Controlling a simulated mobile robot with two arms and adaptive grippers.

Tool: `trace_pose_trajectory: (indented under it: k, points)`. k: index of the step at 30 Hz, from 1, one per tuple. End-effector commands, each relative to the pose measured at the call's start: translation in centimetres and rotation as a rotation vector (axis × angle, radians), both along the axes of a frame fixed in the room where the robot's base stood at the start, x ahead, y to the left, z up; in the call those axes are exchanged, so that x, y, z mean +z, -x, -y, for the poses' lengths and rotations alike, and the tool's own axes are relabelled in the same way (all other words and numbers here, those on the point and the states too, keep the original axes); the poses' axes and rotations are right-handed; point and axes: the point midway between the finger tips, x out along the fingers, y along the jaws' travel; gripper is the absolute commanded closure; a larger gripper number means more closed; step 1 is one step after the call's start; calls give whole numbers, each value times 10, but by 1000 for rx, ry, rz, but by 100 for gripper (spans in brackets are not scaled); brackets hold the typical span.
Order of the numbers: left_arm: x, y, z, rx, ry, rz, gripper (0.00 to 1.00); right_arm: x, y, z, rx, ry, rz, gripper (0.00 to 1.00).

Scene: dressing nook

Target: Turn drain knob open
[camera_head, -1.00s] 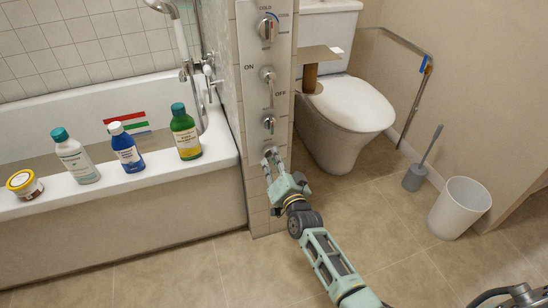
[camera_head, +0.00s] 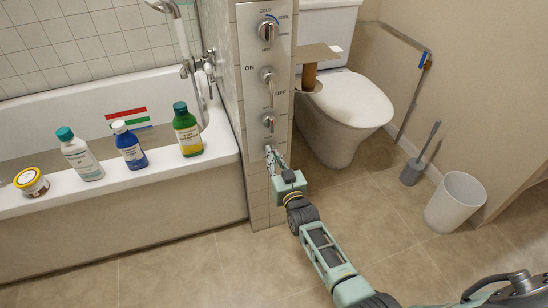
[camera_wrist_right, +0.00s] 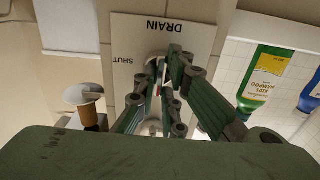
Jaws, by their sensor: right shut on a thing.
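The drain knob (camera_head: 268,149) is the lowest control on the pale wall panel (camera_head: 283,50), mostly covered by my gripper. In the right wrist view its pale round base (camera_wrist_right: 156,56) shows below the word DRAIN, with SHUT printed to its left; the lettering appears upside down. My right gripper (camera_head: 271,157) is at the knob, its fingers closed around it. The fingers (camera_wrist_right: 160,75) also reach to it in the right wrist view and hide much of it, so its exact angle cannot be told. My left gripper is not in view.
Other knobs sit above on the panel, including a temperature dial (camera_head: 268,28). Bottles, including a green one (camera_head: 187,130), stand on the bathtub rim (camera_head: 215,155) at left. The toilet (camera_head: 345,115), brush (camera_head: 412,170) and white bin (camera_head: 455,203) stand at right. The front floor is open.

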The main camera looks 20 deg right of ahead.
Motion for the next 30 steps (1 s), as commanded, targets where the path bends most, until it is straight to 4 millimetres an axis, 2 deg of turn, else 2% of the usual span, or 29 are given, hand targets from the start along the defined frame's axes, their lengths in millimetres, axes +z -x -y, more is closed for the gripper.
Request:
trace_pose_trajectory:
  k: [16,17,23,30]
  points:
    - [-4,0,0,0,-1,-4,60,-2,1,0,0,26,-2,100]
    - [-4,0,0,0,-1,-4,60,-2,1,0,0,26,-2,89]
    - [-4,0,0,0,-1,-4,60,-1,0,0,0,24,-1,72]
    - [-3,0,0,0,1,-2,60,0,0,0,0,23,0,72]
